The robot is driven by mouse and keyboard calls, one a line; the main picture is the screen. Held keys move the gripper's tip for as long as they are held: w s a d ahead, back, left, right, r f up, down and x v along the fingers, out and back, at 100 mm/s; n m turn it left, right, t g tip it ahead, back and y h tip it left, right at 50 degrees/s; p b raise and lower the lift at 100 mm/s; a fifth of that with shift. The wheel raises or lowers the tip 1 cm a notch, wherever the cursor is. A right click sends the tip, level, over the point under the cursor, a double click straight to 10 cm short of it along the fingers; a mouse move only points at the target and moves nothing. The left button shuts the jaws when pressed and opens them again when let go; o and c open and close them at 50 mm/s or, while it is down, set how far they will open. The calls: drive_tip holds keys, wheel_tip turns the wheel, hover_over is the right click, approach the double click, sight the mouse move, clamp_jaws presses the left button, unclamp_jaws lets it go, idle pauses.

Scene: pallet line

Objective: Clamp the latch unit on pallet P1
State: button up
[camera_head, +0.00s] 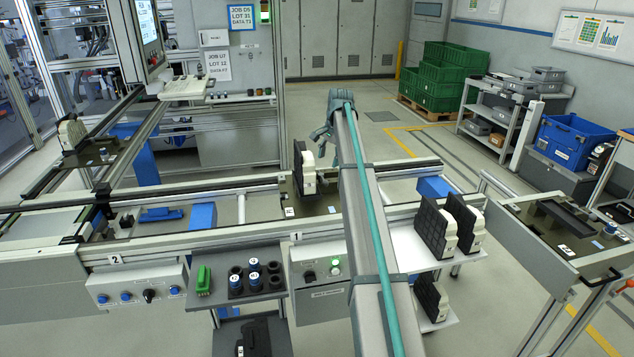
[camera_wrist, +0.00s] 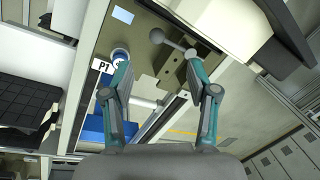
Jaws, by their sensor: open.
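The latch unit (camera_head: 305,168), a black plate with a cream body, stands upright on the pallet (camera_head: 318,205) at station 1. My gripper (camera_head: 322,135) is behind it and to its right, partly hidden by my arm. In the wrist view my gripper (camera_wrist: 157,72) is open, with nothing between its fingers. The P1 label (camera_wrist: 102,66) lies beside the left finger. A ball-ended lever (camera_wrist: 158,36) runs to an olive block (camera_wrist: 170,65), just beyond and between the fingertips. A pale body (camera_wrist: 228,28) at the top may be the latch unit. Whether it is clamped cannot be told.
Black-and-cream units (camera_head: 432,228) stand on a white shelf right of my arm. A blue block (camera_head: 437,187) is on the line; one also shows below the left finger (camera_wrist: 95,133). A tray (camera_head: 237,285) with dark cylinders sits in front.

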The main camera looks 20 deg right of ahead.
sight(322, 177)
drive_tip(key=f+p, duration=0.1)
drive_tip(key=f, duration=0.2)
drive_tip(key=w+f+p, duration=0.1)
drive_tip(key=f, duration=0.3)
drive_tip(key=f+p, duration=0.1)
drive_tip(key=f, duration=0.2)
drive_tip(key=shift+w+a+f, duration=0.2)
drive_tip(key=shift+w+a, duration=0.1)
drive_tip(key=shift+w, duration=0.1)
clamp_jaws()
